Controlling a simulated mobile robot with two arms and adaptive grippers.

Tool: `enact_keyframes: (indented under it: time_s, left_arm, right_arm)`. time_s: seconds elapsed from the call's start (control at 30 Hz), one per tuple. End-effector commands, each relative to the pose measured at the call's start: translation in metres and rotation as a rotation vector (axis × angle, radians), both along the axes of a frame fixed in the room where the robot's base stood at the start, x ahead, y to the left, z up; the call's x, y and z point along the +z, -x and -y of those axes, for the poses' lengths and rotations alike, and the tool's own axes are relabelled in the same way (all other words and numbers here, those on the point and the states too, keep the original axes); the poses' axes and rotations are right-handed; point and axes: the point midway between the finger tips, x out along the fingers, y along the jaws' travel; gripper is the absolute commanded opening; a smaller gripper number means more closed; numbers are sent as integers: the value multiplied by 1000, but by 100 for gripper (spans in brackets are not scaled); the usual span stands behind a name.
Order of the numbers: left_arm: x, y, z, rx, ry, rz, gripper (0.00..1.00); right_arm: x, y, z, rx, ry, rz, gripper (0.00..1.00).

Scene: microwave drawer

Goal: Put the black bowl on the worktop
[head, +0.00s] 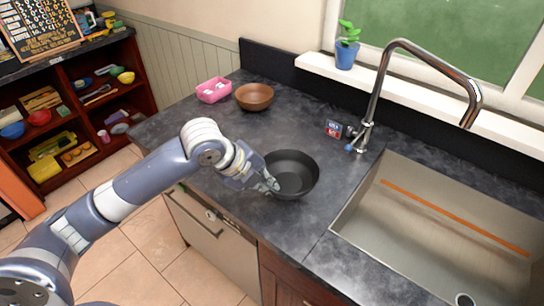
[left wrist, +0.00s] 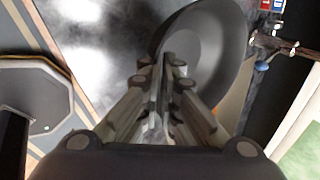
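The black bowl (head: 296,172) is upright at the front part of the dark worktop (head: 235,205), left of the sink. My left gripper (head: 272,184) is at the bowl's left rim. In the left wrist view the fingers (left wrist: 166,85) are close together with the near wall of the black bowl (left wrist: 215,50) at their tips, and they look shut on its rim. I cannot tell whether the bowl's base touches the worktop or is slightly above it. My right gripper is out of view.
A brown bowl (head: 254,96) and a pink container (head: 213,89) stand at the back left of the worktop. A steel sink (head: 440,225) with a tall faucet (head: 375,95) is to the right. A drawer appliance (head: 212,235) is below the front edge. The worktop's middle is clear.

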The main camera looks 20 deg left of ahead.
Motion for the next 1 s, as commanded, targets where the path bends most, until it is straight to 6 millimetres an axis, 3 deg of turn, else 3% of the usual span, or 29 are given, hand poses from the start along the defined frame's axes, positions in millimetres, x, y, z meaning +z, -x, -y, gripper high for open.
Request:
enact_keyframes:
  time_s: [0.3, 0.6, 0.83, 1.0]
  left_arm:
    - [-2, -69, -29, 6, 3, 0, 0]
    - [-8, -119, -50, 4, 2, 1, 0]
    - [-14, -130, -55, 2, 1, 0, 0]
    - [-36, -129, -55, 2, 2, -1, 0]
  right_arm:
    - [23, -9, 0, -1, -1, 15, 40]
    - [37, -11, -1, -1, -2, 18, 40]
    - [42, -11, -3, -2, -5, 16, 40]
    - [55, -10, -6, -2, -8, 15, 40]
